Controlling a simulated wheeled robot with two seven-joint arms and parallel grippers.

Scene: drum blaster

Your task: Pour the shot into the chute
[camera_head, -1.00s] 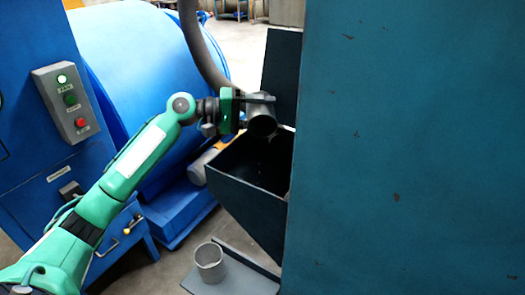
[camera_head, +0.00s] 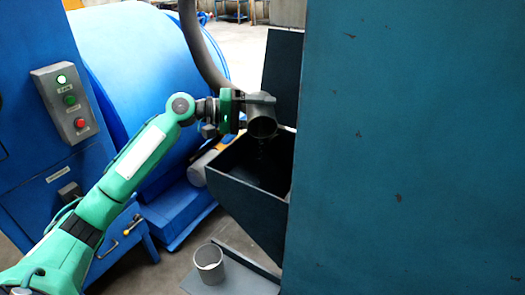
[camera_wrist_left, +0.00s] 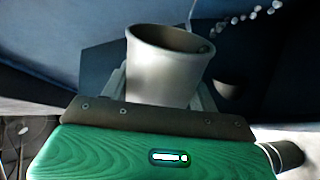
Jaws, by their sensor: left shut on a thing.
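A grey metal cup (camera_head: 262,122) is held tipped, its mouth facing down over the dark open chute (camera_head: 230,188). My left gripper (camera_head: 257,98) is shut on the cup. In the left wrist view, the cup (camera_wrist_left: 165,75) sits between the two fingers of my left gripper (camera_wrist_left: 162,92). Small round shot (camera_wrist_left: 248,20) is strung out in the air past the rim there. In the head view, faint specks of shot (camera_head: 261,148) fall below the cup mouth toward the chute's inside. The chute's bottom is dark and hidden. My right gripper is out of view.
A second grey cup (camera_head: 209,263) stands upright on a low plate (camera_head: 243,278) below the chute. A large blue-green cabinet wall (camera_head: 410,150) closes off the right. A blue drum machine (camera_head: 150,60) and a button box (camera_head: 66,103) are at the left. A grey hose (camera_head: 205,55) hangs behind.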

